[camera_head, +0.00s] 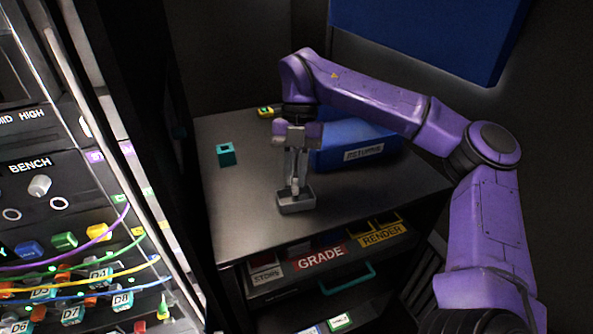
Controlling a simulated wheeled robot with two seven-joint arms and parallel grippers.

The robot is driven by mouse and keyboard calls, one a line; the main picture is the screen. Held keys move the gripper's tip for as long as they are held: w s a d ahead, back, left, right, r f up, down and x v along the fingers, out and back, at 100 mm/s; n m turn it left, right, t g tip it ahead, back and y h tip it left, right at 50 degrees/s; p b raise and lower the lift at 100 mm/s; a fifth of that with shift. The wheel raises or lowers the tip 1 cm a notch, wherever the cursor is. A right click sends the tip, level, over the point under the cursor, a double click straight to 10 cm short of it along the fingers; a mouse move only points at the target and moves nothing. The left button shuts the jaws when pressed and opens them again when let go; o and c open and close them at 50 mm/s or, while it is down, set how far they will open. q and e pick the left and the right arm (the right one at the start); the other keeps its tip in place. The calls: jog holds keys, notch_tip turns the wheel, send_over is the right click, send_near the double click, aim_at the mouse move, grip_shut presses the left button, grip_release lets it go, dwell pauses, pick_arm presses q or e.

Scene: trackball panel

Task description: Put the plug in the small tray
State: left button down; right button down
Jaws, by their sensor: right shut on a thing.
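The small tray (297,204) is a shallow grey box on the dark metal tabletop, near its front edge. My right gripper (296,187) points straight down over the tray, its fingertips at the tray's opening. It is shut on a small pale thing, which I take to be the plug; the fingers hide most of it. I cannot tell whether the plug touches the tray's floor. My left gripper is not in view.
A teal block (226,154) with a dark hole stands at the table's left. A blue bin (337,137) labelled RETURNS stands behind my gripper, to the right. A small yellow-green item (267,112) lies at the back. A patch panel with cables (70,262) rises at the left.

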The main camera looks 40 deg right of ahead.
jog(key=shift+f+b, duration=0.3)
jog(key=shift+f, duration=0.1)
jog(key=c, duration=1)
grip_release()
jog(key=shift+c, duration=0.2)
jog(key=p+v, duration=0.1)
jog(key=v, duration=0.9)
jog(key=shift+r, duration=0.25)
jog(key=shift+d, duration=0.1)
